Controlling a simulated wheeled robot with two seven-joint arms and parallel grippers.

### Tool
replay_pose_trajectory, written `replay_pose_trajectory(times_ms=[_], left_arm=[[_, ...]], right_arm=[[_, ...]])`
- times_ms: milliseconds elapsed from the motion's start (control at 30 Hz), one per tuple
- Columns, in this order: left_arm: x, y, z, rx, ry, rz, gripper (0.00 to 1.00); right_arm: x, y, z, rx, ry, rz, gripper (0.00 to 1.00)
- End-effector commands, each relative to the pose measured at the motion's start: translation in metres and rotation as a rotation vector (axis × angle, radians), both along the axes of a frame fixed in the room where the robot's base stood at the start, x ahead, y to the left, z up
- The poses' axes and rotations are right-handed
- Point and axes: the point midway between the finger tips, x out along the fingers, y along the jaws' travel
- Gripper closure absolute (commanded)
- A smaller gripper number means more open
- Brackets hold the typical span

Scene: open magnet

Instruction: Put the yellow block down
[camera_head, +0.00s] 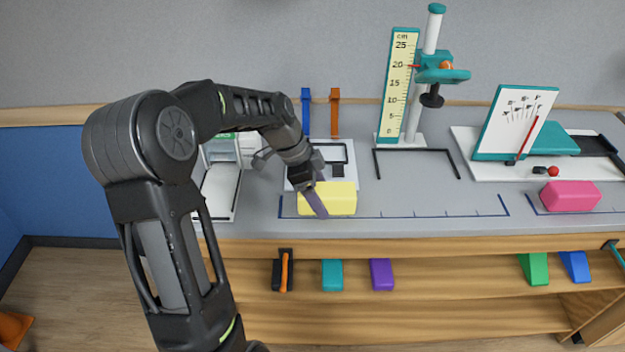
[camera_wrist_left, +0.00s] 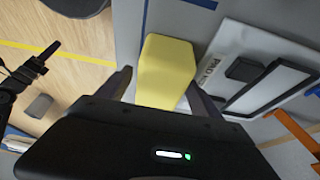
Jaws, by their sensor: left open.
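The yellow block (camera_head: 330,198) rests on the grey worktop near its front edge, along the left part of a dark blue marked line. My left gripper (camera_head: 317,192) is at the block from above, one finger crossing its near face. In the left wrist view the block (camera_wrist_left: 167,70) sits between the two spread fingers of my left gripper (camera_wrist_left: 163,88). The fingers are open, and narrow gaps seem to show beside the block. Part of the block is hidden by the gripper.
Behind the block is a white board with a dark frame (camera_head: 347,153). A height gauge (camera_head: 400,90) stands further back. A pink block (camera_head: 570,196) lies far right. The worktop right of the yellow block is clear. Several coloured blocks sit on the shelf below.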

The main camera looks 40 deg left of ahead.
Motion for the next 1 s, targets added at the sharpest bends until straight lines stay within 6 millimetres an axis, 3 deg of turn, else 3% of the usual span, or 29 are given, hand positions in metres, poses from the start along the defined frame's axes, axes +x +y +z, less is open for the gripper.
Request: replay_pose_trajectory(times_ms=[167,600,800,1000], left_arm=[[-0.004,0.007,0.018,0.002,-0.002,0.001,0.24],[-0.024,0.033,0.097,0.001,-0.003,0.001,0.24],[-0.028,0.036,0.111,0.0,0.0,0.0,0.24],[-0.028,0.036,0.112,-0.001,0.001,0.0,0.24]], right_arm=[[0.0,0.0,-0.003,0.0,-0.001,0.0,0.64],[0.001,0.001,-0.011,0.003,-0.004,0.002,0.64],[0.002,0.001,-0.012,0.003,-0.005,0.001,0.64],[0.002,0.001,-0.012,0.003,-0.005,0.001,0.64]])
